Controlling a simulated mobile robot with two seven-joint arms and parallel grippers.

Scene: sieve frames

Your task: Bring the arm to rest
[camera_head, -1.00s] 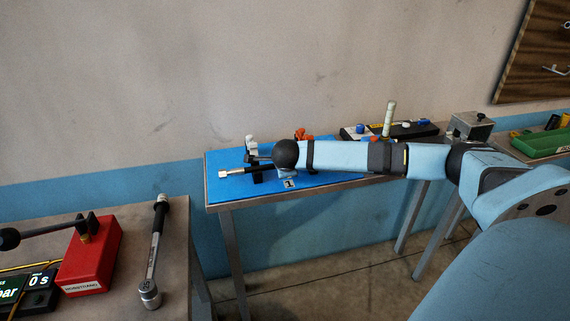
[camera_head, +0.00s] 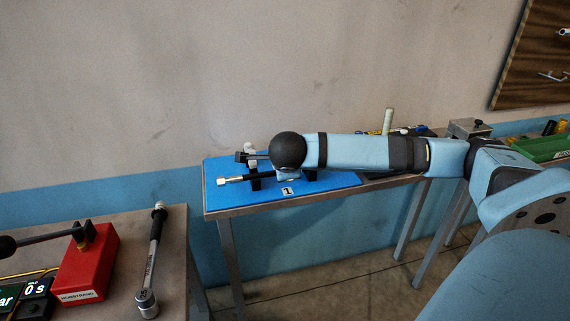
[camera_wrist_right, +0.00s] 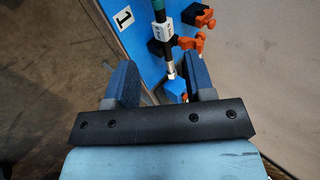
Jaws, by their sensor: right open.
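My right arm (camera_head: 360,152) reaches in from the right over a blue board (camera_head: 222,166) marked 1. Its gripper is mostly hidden behind the round black wrist joint in the head view. In the right wrist view my right gripper (camera_wrist_right: 162,78) is open, its two blue-grey fingers apart with nothing held between them. A black and green rod tool (camera_wrist_right: 171,50) with a silver end lies ahead of the fingers, by black and orange clamps (camera_wrist_right: 198,20). The tool's silver end (camera_head: 222,181) also shows in the head view. My left gripper is not in view.
A metal bench carries a red box (camera_head: 87,262) and a torque wrench (camera_head: 152,262) at the left. A pale upright cylinder (camera_head: 388,121), a metal block (camera_head: 468,128) and a green tray (camera_head: 540,148) stand behind or beside my arm.

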